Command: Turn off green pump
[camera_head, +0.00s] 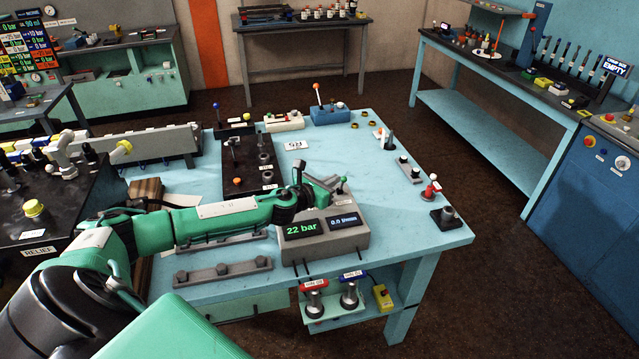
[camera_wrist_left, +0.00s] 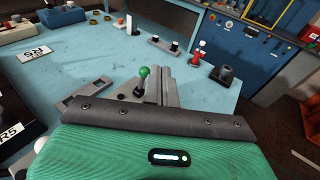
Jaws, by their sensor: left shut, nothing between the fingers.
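A green-tipped toggle (camera_wrist_left: 144,72) shows in the left wrist view, close beside the left side of my left gripper's fingers. I cannot tell whether they touch it. In the head view I cannot make out this green tip; my gripper is in the way. My left gripper (camera_head: 338,183) is shut and empty, just above the back of a grey display box (camera_head: 352,241). In the left wrist view its grey fingers (camera_wrist_left: 160,84) point away over the blue table. The box screens read "22 bar" and "0.0 l/min". My right gripper is not in view.
The blue table (camera_head: 400,225) carries an orange-tipped lever (camera_head: 317,94) on a blue box at the back and a red-topped part (camera_head: 431,187) at the right. A black block (camera_head: 247,163) stands left of the gripper. Red- and blue-tagged fittings (camera_head: 315,297) sit below the front edge.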

